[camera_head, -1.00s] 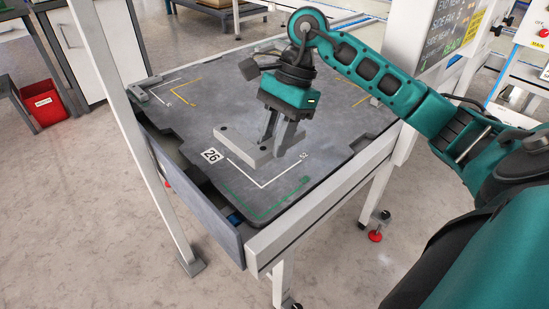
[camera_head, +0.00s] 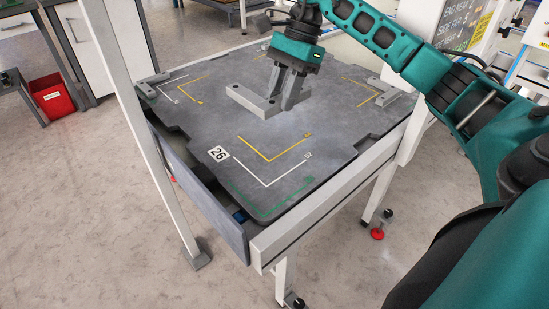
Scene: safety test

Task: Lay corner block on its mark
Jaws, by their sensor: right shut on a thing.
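The grey L-shaped corner block (camera_head: 248,101) is between the fingers of my right gripper (camera_head: 284,102), which is shut on it. It is over the middle of the dark table plate (camera_head: 212,118); I cannot tell whether it touches the plate. At the plate's near corner are nested L-shaped marks: yellow (camera_head: 267,160), white (camera_head: 266,185) and green (camera_head: 262,215). A "26" tag (camera_head: 217,153) lies beside the white mark. The block is apart from these marks, farther back. My left gripper is not in view.
Similar grey blocks sit at the plate's left corner (camera_head: 151,85) and right corner (camera_head: 385,92), near more yellow marks. A white frame post (camera_head: 130,100) stands at the left. A red bin (camera_head: 52,97) is on the floor. The plate's near part is clear.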

